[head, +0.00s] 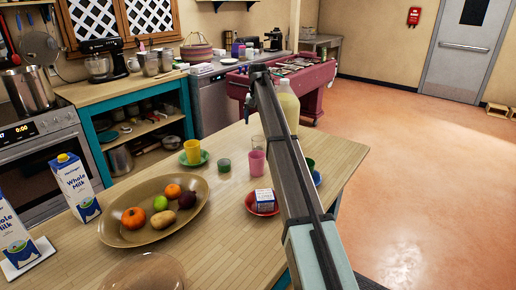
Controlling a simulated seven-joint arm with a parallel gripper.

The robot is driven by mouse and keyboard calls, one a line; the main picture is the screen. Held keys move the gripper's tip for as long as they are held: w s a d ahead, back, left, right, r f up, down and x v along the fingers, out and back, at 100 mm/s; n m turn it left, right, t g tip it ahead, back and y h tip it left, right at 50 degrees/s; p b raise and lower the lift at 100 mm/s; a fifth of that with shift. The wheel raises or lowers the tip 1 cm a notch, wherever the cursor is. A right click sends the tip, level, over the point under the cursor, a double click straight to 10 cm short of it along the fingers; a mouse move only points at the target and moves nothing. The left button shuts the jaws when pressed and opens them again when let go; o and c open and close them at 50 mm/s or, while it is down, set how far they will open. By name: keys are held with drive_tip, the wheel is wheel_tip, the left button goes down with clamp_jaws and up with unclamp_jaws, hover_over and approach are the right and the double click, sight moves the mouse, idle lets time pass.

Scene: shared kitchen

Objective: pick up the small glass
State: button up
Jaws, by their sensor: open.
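Several small cups stand on the wooden island: a short dark-green glass (225,165), a pink see-through tumbler (257,163) and a clear glass (258,142) just behind the tumbler. I cannot tell for certain which is the small glass. A yellow cup (192,151) sits on a green saucer (203,158) to their left. My arm crosses the view from the lower right. My gripper (247,112) shows small and dark at the arm's far end, above and behind the cups, apart from them. It is open; its fingertips are hard to make out.
A large brown oval platter (118,232) with fruit lies left of the cups. A red bowl (250,207) with a small carton is in front. A yellowish bottle (289,105) and another green cup (309,164) are close to my arm. Milk cartons (77,187) stand at left.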

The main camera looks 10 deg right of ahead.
sight(258, 143)
drive_tip(key=f, duration=0.7)
drive_tip(key=shift+w+f, duration=0.2)
drive_tip(key=shift+w, duration=0.2)
drive_tip(key=shift+w+f, duration=0.2)
drive_tip(key=shift+f, duration=0.8)
drive_tip(key=shift+w+f, duration=0.15)
drive_tip(key=shift+f, duration=0.9)
drive_tip(key=shift+w+f, duration=0.2)
drive_tip(key=shift+f, duration=0.8)
drive_tip(key=shift+r, duration=0.1)
drive_tip(key=c, duration=1.3)
